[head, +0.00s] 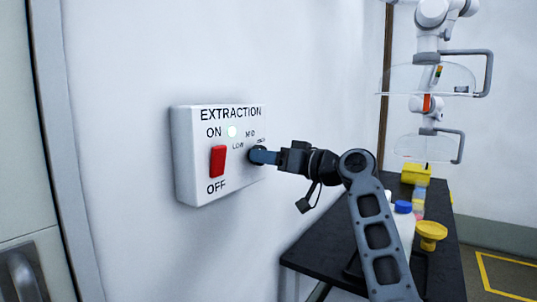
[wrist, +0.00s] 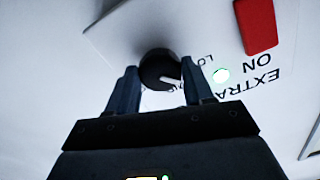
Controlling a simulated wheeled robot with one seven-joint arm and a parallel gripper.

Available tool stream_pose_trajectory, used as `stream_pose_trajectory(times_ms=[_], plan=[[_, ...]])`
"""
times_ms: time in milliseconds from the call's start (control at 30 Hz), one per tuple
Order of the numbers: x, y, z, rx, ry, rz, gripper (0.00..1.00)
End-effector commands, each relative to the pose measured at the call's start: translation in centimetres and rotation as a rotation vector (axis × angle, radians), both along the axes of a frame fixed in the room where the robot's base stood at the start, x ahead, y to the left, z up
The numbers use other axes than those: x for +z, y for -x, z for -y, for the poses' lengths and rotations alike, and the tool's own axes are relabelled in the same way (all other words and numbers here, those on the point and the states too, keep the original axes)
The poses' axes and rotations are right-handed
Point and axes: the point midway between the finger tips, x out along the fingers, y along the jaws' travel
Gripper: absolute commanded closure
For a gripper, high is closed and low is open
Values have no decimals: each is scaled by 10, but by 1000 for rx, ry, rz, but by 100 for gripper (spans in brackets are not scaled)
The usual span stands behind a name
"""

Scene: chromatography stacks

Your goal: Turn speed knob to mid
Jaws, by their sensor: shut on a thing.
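The EXTRACTION control box (head: 188,150) is a white panel on the wall. Its dark round speed knob (head: 253,155) is at the right side, with LOW, MID and a third, unreadable label around it. My gripper (head: 262,156) reaches it from the right, its blue fingers shut on the knob. In the wrist view the knob (wrist: 157,66) sits between the two fingertips of my gripper (wrist: 164,80). A white pointer mark on the knob faces down and right toward the right finger. That finger partly hides the labels, so the exact setting cannot be told.
A red ON/OFF switch (head: 218,161) and a lit white lamp (head: 232,132) are left of the knob. A black table (head: 318,262) with bottles and yellow items stands at the right. A door frame is at the left.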

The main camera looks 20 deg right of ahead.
Motion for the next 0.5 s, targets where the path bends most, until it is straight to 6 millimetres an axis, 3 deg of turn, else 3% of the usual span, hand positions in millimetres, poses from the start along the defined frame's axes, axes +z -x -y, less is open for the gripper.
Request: stream_pose_trajectory(times_ms=[500], plan=[[3,0,-1,-1,-379,-277,79]])
